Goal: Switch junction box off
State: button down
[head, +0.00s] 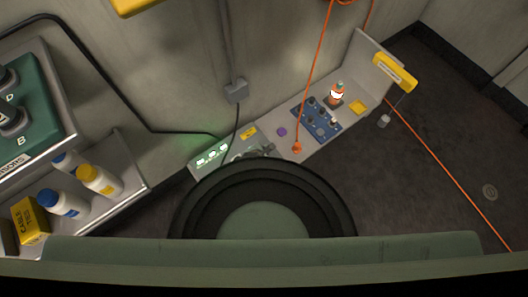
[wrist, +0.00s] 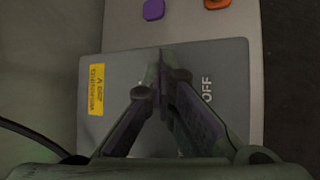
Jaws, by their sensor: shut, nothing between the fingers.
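The junction box (wrist: 215,58) is a grey panel with a yellow warning label (wrist: 97,89) on its left and the word OFF (wrist: 208,89) on its right in the wrist view. My gripper (wrist: 161,80) is shut and empty, its fingertips together over the middle of the panel. The fingers hide the switch and any lettering beneath them. I cannot tell whether they touch it. In the head view the box (head: 236,148) lies on the grey shelf, with green-lit indicators (head: 212,155) at its left end. My own dark arm covers its near side.
A black cable (wrist: 35,136) runs beside the box. Bottles (head: 62,203) stand on the left shelf.

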jog(key=shift+s+d+f, duration=0.15)
jog(key=shift+s+f, duration=0.15)
jog(key=shift+f, duration=0.3)
jog(key=shift+r, duration=0.1)
jog(key=shift+s+r+p, duration=0.1)
jog(key=shift+r+p, duration=0.25)
jog(key=shift+p, duration=0.15)
jog(key=shift+a+r, duration=0.2)
jog(key=shift+r, duration=0.15)
jog(key=shift+w+a+r+p, duration=0.1)
jog(key=shift+w+r+p, duration=0.15)
jog(key=shift+r+p, duration=0.85)
jog(key=shift+w+a+r+p, duration=0.1)
jog(key=shift+w+r+p, duration=0.1)
jog(key=shift+r+p, duration=0.9)
jog(key=shift+r, duration=0.1)
